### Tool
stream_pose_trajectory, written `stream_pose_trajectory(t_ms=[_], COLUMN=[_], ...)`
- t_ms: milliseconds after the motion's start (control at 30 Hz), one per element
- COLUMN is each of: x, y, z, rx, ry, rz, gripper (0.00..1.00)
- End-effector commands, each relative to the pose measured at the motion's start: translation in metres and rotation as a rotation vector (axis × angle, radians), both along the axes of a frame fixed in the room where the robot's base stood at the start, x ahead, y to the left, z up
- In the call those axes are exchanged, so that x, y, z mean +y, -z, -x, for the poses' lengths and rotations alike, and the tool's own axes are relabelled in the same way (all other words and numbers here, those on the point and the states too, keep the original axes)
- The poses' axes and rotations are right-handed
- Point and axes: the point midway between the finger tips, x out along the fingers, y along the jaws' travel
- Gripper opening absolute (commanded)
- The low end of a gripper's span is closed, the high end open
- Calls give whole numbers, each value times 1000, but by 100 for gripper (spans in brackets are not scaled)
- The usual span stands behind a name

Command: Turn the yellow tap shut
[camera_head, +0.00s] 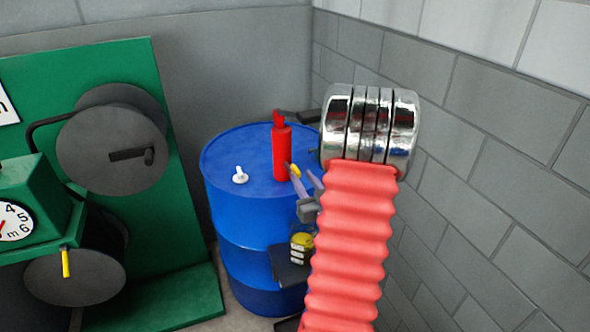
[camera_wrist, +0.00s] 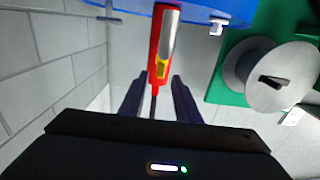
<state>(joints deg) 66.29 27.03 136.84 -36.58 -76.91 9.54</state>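A small yellow piece (camera_head: 295,170), which looks like the tap, shows beside the upright red cylinder (camera_head: 281,150) on the blue barrel (camera_head: 245,235). In the wrist view the yellow tap (camera_wrist: 161,68) lies against the red cylinder (camera_wrist: 154,50), next to a silvery rod-like part (camera_wrist: 170,35). My gripper (camera_head: 304,178) is at the barrel's right side, close to the yellow piece. In the wrist view my gripper (camera_wrist: 156,82) has its two dark fingers apart, with the yellow piece just beyond their tips. Contact cannot be told.
A red bellows with metal rings (camera_head: 370,125) stands close in front and hides part of the view at right. A white fitting (camera_head: 240,176) sits on the barrel top. A green machine (camera_head: 100,70) with grey discs and a yellow lever (camera_head: 66,262) stands left. Grey block walls close the corner.

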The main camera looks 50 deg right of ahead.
Motion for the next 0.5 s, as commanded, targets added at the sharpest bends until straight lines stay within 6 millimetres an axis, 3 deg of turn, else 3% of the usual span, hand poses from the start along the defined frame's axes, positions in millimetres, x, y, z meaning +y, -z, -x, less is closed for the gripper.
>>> stream_pose_trajectory(t_ms=[300,500], x=[-23,-31], y=[0,0], z=[-42,-54], rx=[1,0], ry=[-2,-2], rz=[1,0], gripper=[30,30])
